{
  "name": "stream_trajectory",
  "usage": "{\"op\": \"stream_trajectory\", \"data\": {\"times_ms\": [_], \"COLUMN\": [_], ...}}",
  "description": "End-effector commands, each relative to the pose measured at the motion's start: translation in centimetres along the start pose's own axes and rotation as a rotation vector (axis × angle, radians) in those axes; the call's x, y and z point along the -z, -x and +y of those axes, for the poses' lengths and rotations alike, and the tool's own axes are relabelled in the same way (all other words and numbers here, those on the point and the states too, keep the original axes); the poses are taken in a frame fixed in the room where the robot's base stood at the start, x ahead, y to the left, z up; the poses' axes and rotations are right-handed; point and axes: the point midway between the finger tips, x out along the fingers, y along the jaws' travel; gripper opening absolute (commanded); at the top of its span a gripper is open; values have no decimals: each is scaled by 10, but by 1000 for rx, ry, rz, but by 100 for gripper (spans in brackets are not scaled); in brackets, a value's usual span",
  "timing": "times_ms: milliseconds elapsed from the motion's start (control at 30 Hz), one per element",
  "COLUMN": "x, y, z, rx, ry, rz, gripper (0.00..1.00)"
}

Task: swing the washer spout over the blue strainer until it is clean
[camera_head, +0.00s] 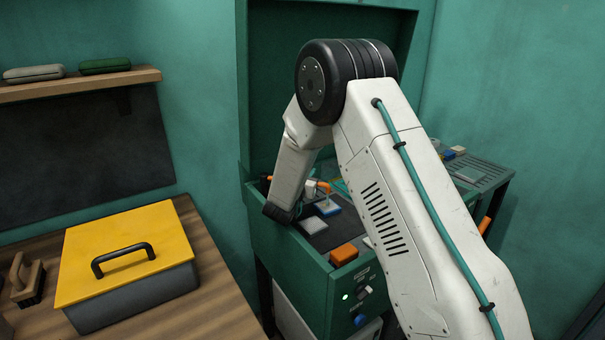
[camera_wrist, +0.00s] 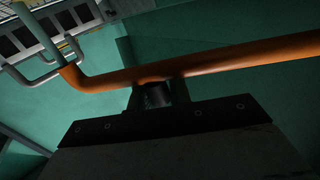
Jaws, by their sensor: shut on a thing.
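The washer spout, an orange pipe (camera_wrist: 235,62), runs across the wrist view and bends at its left end to a grey-green tip. My gripper (camera_wrist: 157,92) is shut on the middle of this pipe. In the head view my arm reaches down into the green washer, and its fingers are hidden there. A small orange piece (camera_head: 323,186), which looks like part of the spout, shows just right of my wrist. A blue piece with a pale top (camera_head: 327,208), likely the blue strainer, lies in the basin just below it. Whether it is dirty is too small to tell.
The green washer (camera_head: 288,252) has a raised lid behind my arm. Grey pieces and an orange block (camera_head: 343,254) lie at its front. A grey box with a yellow lid (camera_head: 130,250) and a brush (camera_head: 27,280) stand on the wooden bench at left. A shelf (camera_head: 80,85) hangs above.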

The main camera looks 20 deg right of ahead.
Motion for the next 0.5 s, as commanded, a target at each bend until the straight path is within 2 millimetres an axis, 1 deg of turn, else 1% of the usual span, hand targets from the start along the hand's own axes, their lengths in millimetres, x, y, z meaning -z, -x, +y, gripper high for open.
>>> {"op": "stream_trajectory", "data": {"times_ms": [33,333,367,400,500], "x": [0,-1,-1,-1,-1], "y": [-1,-1,-1,-1,0], "z": [4,5,5,5,3], "rx": [-7,-10,-10,-10,-7], "ry": [0,0,0,0,0], "rz": [-1,-1,-1,-1,-1], "gripper": [0,0,25,28,28]}}
